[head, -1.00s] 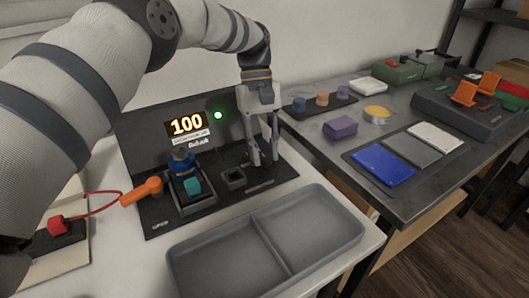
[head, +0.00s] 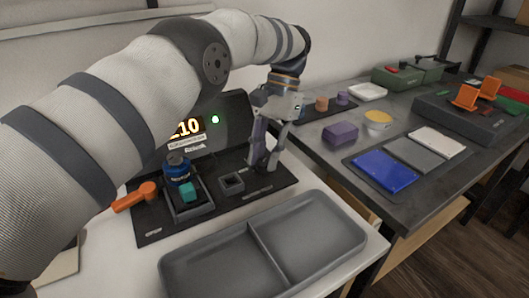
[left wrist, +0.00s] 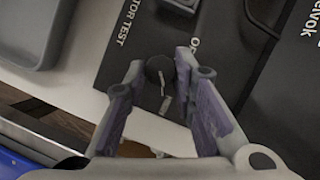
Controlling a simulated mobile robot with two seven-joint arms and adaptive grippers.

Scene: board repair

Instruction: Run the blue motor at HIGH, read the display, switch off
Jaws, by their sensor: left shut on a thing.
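The blue motor (head: 177,172) stands upright in a cradle on the black test station (head: 150,228), with a teal block (head: 188,191) in front of it. The display (head: 187,129) is lit and shows "210", its left edge covered by my arm. A green light (head: 215,119) glows beside it. My left gripper (head: 265,160) is at the right of the station, shut on a dark round knob (left wrist: 160,70), which sits between its fingertips in the left wrist view. The knob is hidden in the head view. My right gripper is not in view.
An orange lever (head: 135,197) sticks out left of the motor. A small square socket (head: 231,182) lies between motor and gripper. An empty two-part grey tray (head: 340,222) is in front. The right table holds a purple block (head: 340,133) and a blue panel (head: 385,170).

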